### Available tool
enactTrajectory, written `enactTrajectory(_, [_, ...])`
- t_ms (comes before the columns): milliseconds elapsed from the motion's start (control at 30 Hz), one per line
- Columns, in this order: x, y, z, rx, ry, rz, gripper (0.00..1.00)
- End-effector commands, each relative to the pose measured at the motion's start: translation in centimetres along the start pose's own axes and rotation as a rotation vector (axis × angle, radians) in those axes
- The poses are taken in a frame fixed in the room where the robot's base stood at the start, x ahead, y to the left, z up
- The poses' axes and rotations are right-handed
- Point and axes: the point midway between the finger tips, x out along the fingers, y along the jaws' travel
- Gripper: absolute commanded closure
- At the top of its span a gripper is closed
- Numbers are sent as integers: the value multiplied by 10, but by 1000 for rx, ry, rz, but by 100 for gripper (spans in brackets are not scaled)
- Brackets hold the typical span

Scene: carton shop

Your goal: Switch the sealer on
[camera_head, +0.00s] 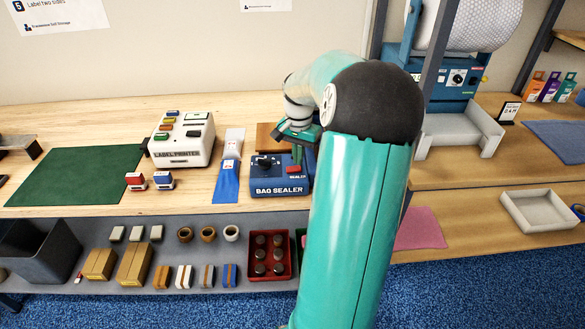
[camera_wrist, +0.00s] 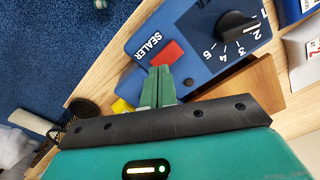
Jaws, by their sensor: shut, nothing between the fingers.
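The blue bag sealer (camera_head: 280,189) stands on the wooden bench, with a black knob (camera_head: 263,161) and a red switch (camera_head: 293,169) on its top. In the wrist view, the red switch (camera_wrist: 168,53) lies beside the white word SEALER, and the numbered black dial (camera_wrist: 236,26) is to its right. My gripper (camera_head: 297,154) is over the switch end of the sealer. In the wrist view, my gripper (camera_wrist: 160,70) has its green fingers shut and empty, their tips at the near edge of the red switch. I cannot tell whether they touch it, or which way the switch is tipped.
A label printer (camera_head: 183,139) and a blue bag strip (camera_head: 227,175) stand left of the sealer. Two stamps (camera_head: 150,181) lie beside the green mat (camera_head: 77,174). A red crate (camera_head: 291,257) sits on the lower shelf. A shelf post (camera_head: 428,80) rises right of my arm.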

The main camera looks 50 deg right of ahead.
Motion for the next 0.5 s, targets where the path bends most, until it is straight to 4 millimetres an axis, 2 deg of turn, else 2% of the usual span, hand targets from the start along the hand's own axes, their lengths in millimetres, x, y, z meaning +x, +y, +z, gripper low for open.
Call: enactTrajectory(500, [5,0,0,0,0,0,100])
